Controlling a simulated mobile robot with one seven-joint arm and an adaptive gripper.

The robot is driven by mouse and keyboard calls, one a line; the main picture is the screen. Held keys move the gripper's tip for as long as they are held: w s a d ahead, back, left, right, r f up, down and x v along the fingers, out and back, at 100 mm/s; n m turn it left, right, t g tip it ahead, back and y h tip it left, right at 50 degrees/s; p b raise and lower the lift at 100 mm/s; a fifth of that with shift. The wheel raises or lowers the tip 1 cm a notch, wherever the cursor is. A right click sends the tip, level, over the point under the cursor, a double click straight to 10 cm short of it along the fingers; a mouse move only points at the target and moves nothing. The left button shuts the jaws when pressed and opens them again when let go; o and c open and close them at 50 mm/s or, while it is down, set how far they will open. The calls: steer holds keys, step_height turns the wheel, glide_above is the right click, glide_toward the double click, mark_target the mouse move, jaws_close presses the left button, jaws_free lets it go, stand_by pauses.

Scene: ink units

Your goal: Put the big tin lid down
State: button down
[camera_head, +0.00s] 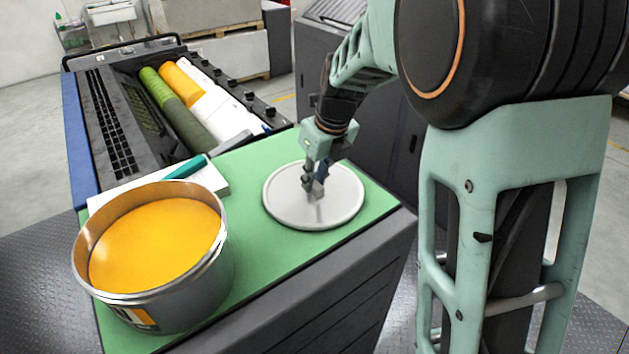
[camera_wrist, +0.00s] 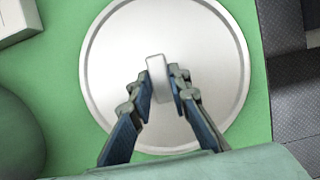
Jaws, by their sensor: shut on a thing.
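The big tin lid (camera_head: 285,211) is a round, flat, silvery disc with a raised rim and a small upright handle in its middle. It lies level on or just above the green top, right of the open tin; I cannot tell whether it touches. My gripper (camera_head: 313,190) points down over the lid's middle and is shut on its handle. In the wrist view my gripper (camera_wrist: 164,90) has a finger on each side of the pale handle, and the lid (camera_wrist: 215,60) fills the middle. The big tin (camera_head: 185,296) stands open at the front left, full of orange-yellow ink.
The green top (camera_head: 245,262) is bare between tin and lid. A white pad with a teal-handled tool (camera_head: 186,168) lies behind the tin. Ink rollers (camera_head: 190,92) sit in the machine behind. The green top's right edge (camera_head: 380,220) drops off close to the lid.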

steer(key=shift+f, duration=0.3)
steer(key=shift+f, duration=0.1)
steer(key=c, duration=1.8)
jaws_free()
steer(key=v, duration=1.2)
